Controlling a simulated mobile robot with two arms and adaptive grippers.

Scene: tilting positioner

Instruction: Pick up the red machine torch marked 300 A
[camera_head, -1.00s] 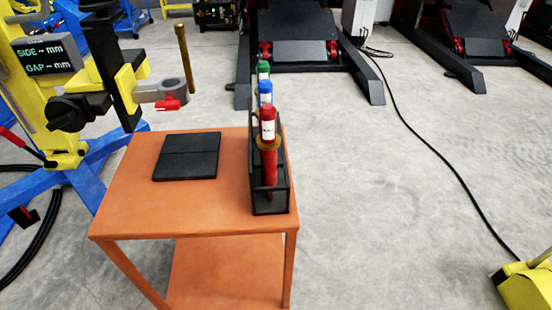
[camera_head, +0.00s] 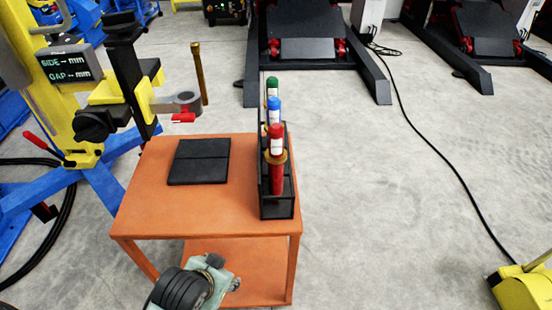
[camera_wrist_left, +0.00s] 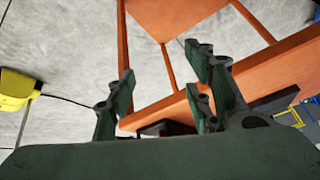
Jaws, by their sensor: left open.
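The red torch (camera_head: 277,178) stands upright in a black rack (camera_head: 278,210) at the right side of an orange table (camera_head: 160,213). It has a red cap, a white label too small to read and a brass-coloured collar. A blue-capped torch (camera_head: 274,112) and a green-capped torch (camera_head: 272,92) stand behind it in the same rack. My left gripper (camera_head: 222,272) is low in front of the table's front edge, well short of the torch. In the left wrist view its fingers (camera_wrist_left: 165,95) are apart with nothing between them. My right gripper is out of view.
A black pad (camera_head: 199,162) lies on the table left of the rack. A yellow and blue positioner (camera_head: 85,110) with a grey clamp ring (camera_head: 186,103) stands at the table's left.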

